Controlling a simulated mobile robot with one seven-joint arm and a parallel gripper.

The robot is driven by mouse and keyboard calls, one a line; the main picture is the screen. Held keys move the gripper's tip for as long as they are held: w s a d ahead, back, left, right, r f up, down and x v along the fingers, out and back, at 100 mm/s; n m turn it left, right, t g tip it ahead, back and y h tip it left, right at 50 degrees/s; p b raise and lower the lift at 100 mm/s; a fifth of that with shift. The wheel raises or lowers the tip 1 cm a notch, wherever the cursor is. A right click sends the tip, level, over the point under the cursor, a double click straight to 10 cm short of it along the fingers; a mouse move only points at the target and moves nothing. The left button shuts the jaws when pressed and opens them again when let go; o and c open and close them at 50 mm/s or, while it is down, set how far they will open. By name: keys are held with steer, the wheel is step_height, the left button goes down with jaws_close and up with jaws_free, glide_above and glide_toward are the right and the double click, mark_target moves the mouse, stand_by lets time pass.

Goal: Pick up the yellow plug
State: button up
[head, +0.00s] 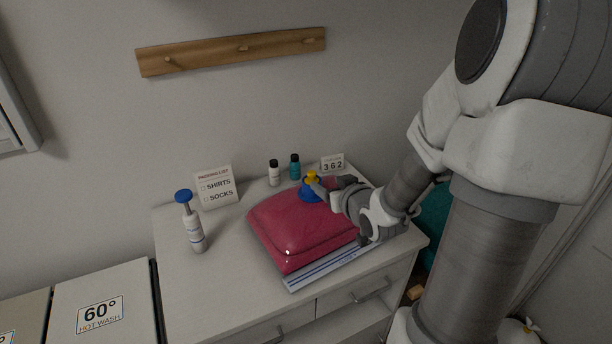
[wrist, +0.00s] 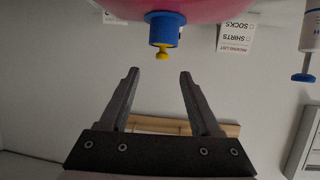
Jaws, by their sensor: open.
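The yellow plug (head: 311,174) sits on top of a blue collar (head: 309,191) at the back of a shiny crimson cushion-like bag (head: 300,230). In the wrist view, which looks upside down, the small yellow plug (wrist: 161,51) sticks out of the blue collar (wrist: 164,29), with the pink bag (wrist: 170,6) at the top edge. My gripper (wrist: 159,72) is open and empty. Its two fingertips lie either side of the plug's line in the picture, apart from the plug. In the head view my gripper (head: 330,187) is close beside the plug on its right, partly hiding the collar.
The bag rests on a flat blue-striped white item (head: 325,270) on a white drawer cabinet (head: 225,285). A blue-topped pump bottle (head: 194,225), a packing-list card (head: 216,186), white (head: 274,175) and teal (head: 295,168) bottles and a 362 card (head: 332,165) stand around. A wooden peg rail (head: 230,51) is on the wall.

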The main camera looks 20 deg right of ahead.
mark_target(314, 176)
steer(key=x, duration=0.9)
steer(key=shift+a+b, duration=0.1)
steer(key=shift+b, duration=0.25)
steer(key=shift+a+x, duration=0.2)
steer(key=shift+x, duration=2.45)
steer(key=shift+w+r, duration=0.1)
steer(key=shift+r, duration=0.05)
jaws_close()
